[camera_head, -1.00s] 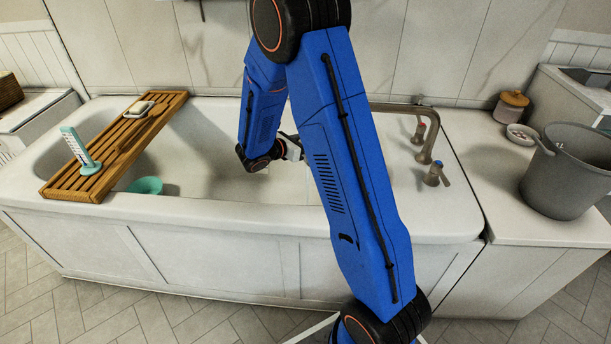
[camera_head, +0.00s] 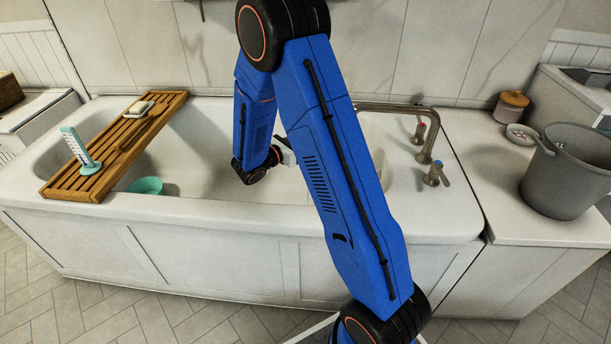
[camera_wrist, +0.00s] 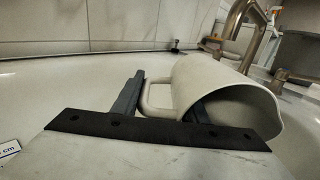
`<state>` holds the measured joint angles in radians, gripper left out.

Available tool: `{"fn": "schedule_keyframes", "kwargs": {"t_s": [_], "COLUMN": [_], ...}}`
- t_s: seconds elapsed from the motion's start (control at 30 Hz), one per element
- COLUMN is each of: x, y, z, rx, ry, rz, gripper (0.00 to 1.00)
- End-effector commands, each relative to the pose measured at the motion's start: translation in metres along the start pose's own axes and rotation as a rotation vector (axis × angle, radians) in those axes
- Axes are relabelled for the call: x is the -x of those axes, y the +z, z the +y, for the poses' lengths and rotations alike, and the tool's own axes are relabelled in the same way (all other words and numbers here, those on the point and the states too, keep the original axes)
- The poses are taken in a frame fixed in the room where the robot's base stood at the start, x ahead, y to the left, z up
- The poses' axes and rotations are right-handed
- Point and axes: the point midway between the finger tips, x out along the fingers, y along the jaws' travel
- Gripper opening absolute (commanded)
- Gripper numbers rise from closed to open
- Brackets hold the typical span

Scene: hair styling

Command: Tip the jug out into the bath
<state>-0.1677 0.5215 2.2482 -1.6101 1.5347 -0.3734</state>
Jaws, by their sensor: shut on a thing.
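The pale jug (camera_wrist: 225,78) shows in the wrist view, lying tilted on its side with its open mouth towards the lower right. My gripper (camera_wrist: 165,90) is shut on it, with the dark fingers at the jug's handle and side. I cannot see any water in or leaving the jug. In the head view the white bath (camera_head: 205,195) lies below my gripper (camera_head: 287,152), which is partly hidden behind my blue arm. The jug is hidden there.
A wooden rack (camera_head: 115,150) with a thermometer (camera_head: 80,150) and soap (camera_head: 138,108) spans the bath's left part. A teal bowl (camera_head: 146,186) sits in the bath. A tap (camera_head: 433,135) stands at right; a grey bucket (camera_head: 565,175) is on the counter.

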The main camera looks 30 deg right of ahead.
Motion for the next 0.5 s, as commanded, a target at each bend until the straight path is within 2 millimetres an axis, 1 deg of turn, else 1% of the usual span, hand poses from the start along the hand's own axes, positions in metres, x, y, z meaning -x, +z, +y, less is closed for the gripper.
{"fn": "schedule_keyframes", "kwargs": {"t_s": [0.37, 0.5], "x": [-0.0001, 0.0031], "y": [0.0002, 0.0022], "z": [0.0, -0.0001], "rx": [0.0, 0.004], "ry": [0.0, -0.001], "rz": [-0.002, -0.054], "gripper": [0.0, 0.0]}}
